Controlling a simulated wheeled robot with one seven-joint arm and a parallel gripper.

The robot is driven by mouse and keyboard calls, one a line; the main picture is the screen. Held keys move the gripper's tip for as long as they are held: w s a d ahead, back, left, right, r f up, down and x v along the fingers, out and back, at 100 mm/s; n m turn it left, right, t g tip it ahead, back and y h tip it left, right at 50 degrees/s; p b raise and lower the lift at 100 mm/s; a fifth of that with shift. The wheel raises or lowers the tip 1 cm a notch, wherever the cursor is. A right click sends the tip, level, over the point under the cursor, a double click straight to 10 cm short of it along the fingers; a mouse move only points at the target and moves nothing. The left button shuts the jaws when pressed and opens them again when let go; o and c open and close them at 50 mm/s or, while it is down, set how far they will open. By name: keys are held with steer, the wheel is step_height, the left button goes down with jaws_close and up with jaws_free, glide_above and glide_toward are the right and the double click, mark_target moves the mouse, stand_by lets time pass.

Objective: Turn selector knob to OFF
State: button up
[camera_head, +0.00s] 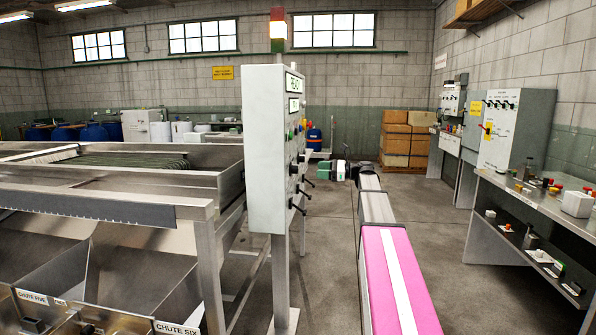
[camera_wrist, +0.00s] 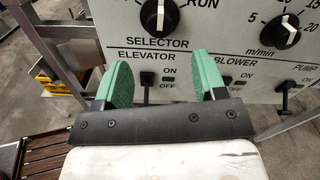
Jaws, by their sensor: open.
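The selector knob (camera_wrist: 159,15) is a black round knob with a white pointer mark, above the printed word SELECTOR in the wrist view. Its mark runs about straight up, with the word RUN to its right. The top of the picture cuts off the knob's upper edge and any OFF label. My gripper (camera_wrist: 163,78) is open, its two green pads apart and empty. The pads are below the knob in the picture, in front of the ELEVATOR and BLOWER area. No contact with the knob shows. In the head view the control cabinet (camera_head: 265,150) shows its knobbed face only at a steep angle.
A second knob (camera_wrist: 279,31) marked m/min is at the upper right. The elevator switch (camera_wrist: 147,80) stands between the pads. The pump switch (camera_wrist: 287,88) is further right. A sizer frame (camera_head: 110,208) is left of the cabinet; a workbench (camera_head: 555,205) is at right.

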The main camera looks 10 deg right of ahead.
mark_target(298, 169)
steer(key=x, duration=1)
steer(key=shift+a+f, duration=0.1)
steer(key=shift+a, duration=0.05)
steer(key=c, duration=0.9)
